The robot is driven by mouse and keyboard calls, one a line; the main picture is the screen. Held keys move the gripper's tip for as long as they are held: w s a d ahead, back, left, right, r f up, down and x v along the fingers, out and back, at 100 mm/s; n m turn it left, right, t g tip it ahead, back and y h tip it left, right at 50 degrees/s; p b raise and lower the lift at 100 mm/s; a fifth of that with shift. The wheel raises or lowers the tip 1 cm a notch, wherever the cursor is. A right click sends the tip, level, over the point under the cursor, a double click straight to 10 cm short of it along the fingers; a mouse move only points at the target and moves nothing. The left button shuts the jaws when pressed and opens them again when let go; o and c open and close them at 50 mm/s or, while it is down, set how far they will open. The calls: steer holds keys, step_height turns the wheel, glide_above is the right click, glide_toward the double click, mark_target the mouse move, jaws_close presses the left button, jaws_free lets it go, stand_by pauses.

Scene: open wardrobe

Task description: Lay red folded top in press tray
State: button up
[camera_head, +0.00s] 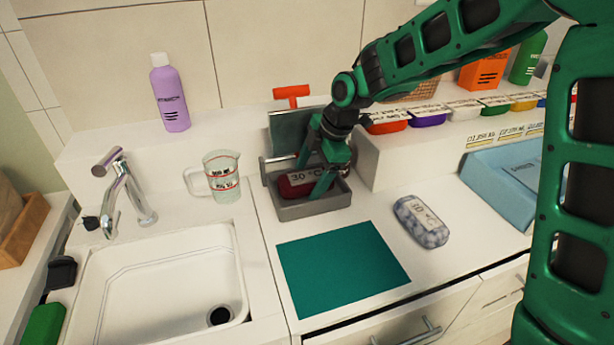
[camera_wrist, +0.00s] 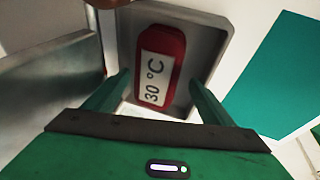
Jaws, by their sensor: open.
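The red folded top (camera_head: 292,187) lies in the grey press tray (camera_head: 316,209), with a white "30 °C" label facing up. In the wrist view the red top (camera_wrist: 166,50) rests inside the tray (camera_wrist: 212,28), lying along it. My gripper (camera_head: 312,188) is over the tray, with its green fingers spread. In the wrist view the fingers (camera_wrist: 160,85) stand apart on either side of the top's near end, with a gap around it. Part of the top is hidden behind the fingers in the head view.
A press with a red handle (camera_head: 291,92) stands behind the tray. A teal mat (camera_head: 342,268) lies bare in front. A grey patterned folded item (camera_head: 421,222) lies to the right, near a blue box (camera_head: 505,185). A measuring jug (camera_head: 221,178) and sink (camera_head: 165,290) are left.

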steer(key=v, duration=1)
steer(key=shift+r, duration=0.35)
steer(key=shift+d, duration=0.15)
steer(key=s+d+m+h, duration=0.1)
steer(key=s+d+m, duration=0.35)
steer(key=d, duration=0.35)
steer(key=s+d+f+m+h, duration=0.1)
steer(key=s+d+m, duration=0.35)
steer(key=d, duration=0.35)
steer(key=s+d+m+h, duration=0.1)
steer(key=s+d+m, duration=0.2)
steer(key=d+m, duration=0.4)
steer(key=s+d+f+m+g, duration=0.1)
steer(key=s+d+f+m, duration=0.1)
steer(key=s+d+m, duration=0.3)
steer(key=s+d+f+m+g, duration=0.1)
steer(key=s+d+m, duration=0.5)
steer(key=s, duration=0.8)
steer(key=shift+f+m+h, duration=0.3)
steer(key=shift+f+m, duration=0.2)
steer(key=shift+f, duration=0.2)
steer(key=shift+s, duration=0.15)
